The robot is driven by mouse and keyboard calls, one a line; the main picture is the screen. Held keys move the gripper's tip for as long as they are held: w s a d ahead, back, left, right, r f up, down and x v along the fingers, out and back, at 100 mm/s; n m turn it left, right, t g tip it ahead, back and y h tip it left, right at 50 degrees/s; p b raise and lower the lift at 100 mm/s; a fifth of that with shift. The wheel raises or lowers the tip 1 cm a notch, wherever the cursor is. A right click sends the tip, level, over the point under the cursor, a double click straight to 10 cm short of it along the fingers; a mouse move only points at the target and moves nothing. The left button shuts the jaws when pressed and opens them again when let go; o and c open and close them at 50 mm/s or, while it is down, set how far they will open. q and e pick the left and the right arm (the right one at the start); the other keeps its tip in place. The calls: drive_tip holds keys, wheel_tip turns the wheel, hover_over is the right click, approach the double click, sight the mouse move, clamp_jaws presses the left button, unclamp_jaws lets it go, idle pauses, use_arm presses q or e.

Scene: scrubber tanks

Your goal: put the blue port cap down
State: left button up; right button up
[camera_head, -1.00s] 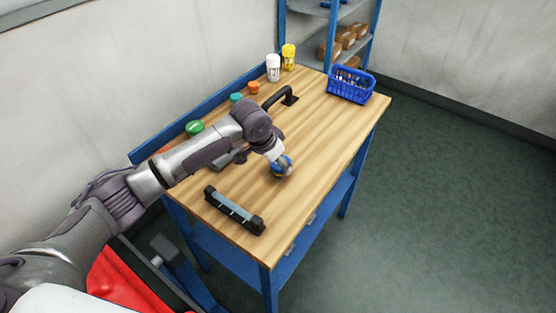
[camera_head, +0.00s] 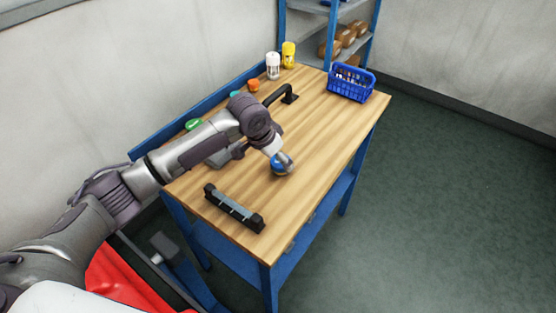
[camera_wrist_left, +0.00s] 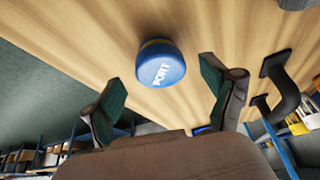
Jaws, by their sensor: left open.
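In the head view the blue port cap (camera_head: 278,165) is partly hidden by my left gripper (camera_head: 284,166), low over the middle of the bench. Whether the cap rests fully on the wood is hard to tell. My right gripper is not in view.
On the bench (camera_head: 335,135) are a black-ended holder (camera_head: 233,208), a black handle (camera_head: 281,96), a blue basket (camera_head: 351,85), a white bottle (camera_head: 273,66) and a yellow bottle (camera_head: 289,54). A green cap (camera_head: 193,124) and an orange cap (camera_head: 254,85) line the back edge.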

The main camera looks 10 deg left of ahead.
use_arm(q)
drive_tip(key=v, duration=1)
drive_tip(key=shift+s+r, duration=0.15)
drive_tip(key=shift+r, duration=0.1)
drive_tip(key=shift+a, duration=0.1)
